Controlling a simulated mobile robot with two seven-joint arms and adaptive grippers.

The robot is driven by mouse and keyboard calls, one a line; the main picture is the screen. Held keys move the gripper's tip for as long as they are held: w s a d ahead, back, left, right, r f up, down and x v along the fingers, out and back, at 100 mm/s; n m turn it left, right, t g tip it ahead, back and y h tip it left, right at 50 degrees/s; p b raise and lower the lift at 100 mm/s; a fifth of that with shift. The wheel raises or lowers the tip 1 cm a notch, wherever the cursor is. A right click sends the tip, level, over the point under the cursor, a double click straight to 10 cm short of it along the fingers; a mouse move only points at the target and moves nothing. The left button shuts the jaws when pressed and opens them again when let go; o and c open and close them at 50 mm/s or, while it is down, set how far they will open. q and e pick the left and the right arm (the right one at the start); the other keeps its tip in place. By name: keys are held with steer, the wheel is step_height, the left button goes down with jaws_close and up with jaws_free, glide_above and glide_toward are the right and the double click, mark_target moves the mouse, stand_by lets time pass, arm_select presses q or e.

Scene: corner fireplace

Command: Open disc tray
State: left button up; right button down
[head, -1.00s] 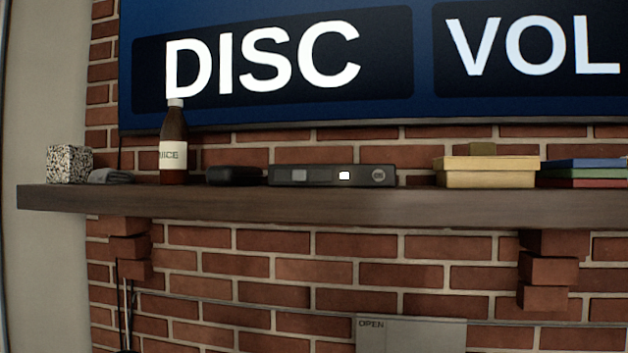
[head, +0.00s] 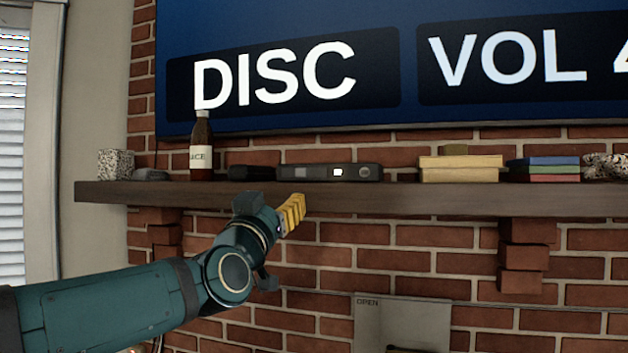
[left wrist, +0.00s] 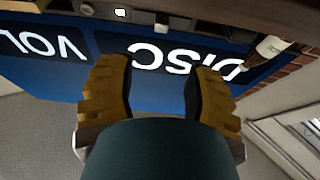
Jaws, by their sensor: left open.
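A slim dark disc player (head: 308,172) with a small lit white button (head: 338,172) sits on the wooden mantel shelf. Its front shows no tray standing out. My left gripper (head: 294,214) is just below and in front of the shelf edge, under the player, apart from it. In the left wrist view the yellow fingers of my left gripper (left wrist: 155,85) are spread with nothing between them. The lit button also shows there at the top (left wrist: 120,12), in an upside-down picture. My right gripper is not in view.
A large screen reading DISC and VOL (head: 400,20) hangs above. Brick corbels (head: 523,255) stick out below.

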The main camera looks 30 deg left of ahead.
mark_target(300, 173)
arm_select(q)
steer(key=p+x, duration=0.3)
steer(key=x, duration=1.1)
steer(key=shift+a+f, duration=0.1)
steer(key=shift+a, duration=0.05)
jaws_close()
